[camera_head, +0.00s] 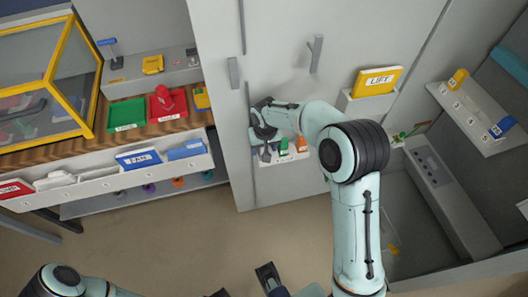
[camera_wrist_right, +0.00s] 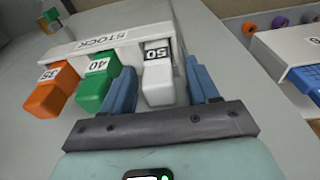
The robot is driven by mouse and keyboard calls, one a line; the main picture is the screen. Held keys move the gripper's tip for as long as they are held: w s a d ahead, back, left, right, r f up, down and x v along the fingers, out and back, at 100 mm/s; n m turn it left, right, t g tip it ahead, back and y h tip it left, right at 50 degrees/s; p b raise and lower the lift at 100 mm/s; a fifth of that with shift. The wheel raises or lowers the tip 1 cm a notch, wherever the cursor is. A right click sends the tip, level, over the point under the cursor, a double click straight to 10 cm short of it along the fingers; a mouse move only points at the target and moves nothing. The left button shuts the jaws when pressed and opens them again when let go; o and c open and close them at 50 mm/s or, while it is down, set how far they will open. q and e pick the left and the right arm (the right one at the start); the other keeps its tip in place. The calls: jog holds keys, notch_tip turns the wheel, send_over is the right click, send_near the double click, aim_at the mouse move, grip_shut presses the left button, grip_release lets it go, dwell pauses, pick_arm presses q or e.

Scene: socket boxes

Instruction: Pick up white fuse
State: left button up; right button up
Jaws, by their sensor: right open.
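The white fuse (camera_wrist_right: 158,82), marked 50, hangs from a white rack (camera_wrist_right: 100,42) labelled STOCK in the right wrist view. My right gripper (camera_wrist_right: 163,93) is open, with one blue finger on each side of the white fuse. I cannot tell whether either finger touches it. In the head view my right gripper (camera_head: 262,132) is at the small rack on the grey cabinet front, and it largely hides the white fuse. A dark part at the bottom edge of the head view may belong to my left gripper, but its jaws are unclear.
A green fuse (camera_wrist_right: 98,80) marked 40 and an orange fuse (camera_wrist_right: 52,92) marked 35 hang beside the white one. A cabinet handle (camera_head: 316,54) sticks out above my right arm. A shelf with green (camera_head: 126,114) and red (camera_head: 168,104) bins stands to the left.

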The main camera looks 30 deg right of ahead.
jog(key=shift+c, duration=0.3)
jog(key=c, duration=0.9)
jog(key=shift+s+r, duration=0.2)
jog(key=shift+r, duration=0.3)
jog(key=r, duration=0.6)
jog(key=shift+s+a+p, duration=0.2)
jog(key=shift+s+p, duration=0.1)
jog(key=shift+s, duration=0.05)
jog(key=s+a, duration=0.1)
jog(key=s, duration=0.5)
jog(key=s+a+b, duration=0.1)
jog(key=s+a, duration=0.1)
jog(key=s, duration=0.4)
jog(key=s+a, duration=0.2)
jog(key=s, duration=0.4)
jog(key=shift+s+b, duration=0.1)
jog(key=shift+b, duration=0.25)
